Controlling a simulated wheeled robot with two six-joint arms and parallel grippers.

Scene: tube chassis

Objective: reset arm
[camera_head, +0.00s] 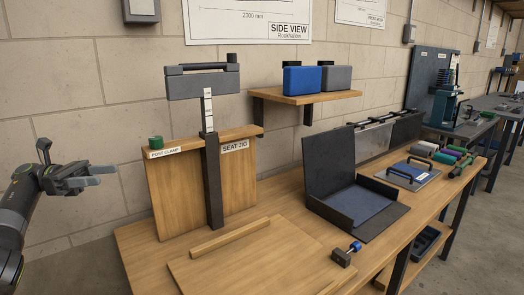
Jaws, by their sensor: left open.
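My left gripper (92,176) is at the left, in front of the block wall and left of the workbench. Its fingers are apart and nothing is between them. My left arm (22,215) comes in from the left edge. My right arm and gripper are not in the view.
The wooden workbench (280,225) carries an upright seat jig board (175,190) with a dark post, a green ring (156,142), an open dark case (340,185) and a small clamp (345,254). A wall shelf (310,97) holds blue and grey blocks. Free space surrounds the left gripper.

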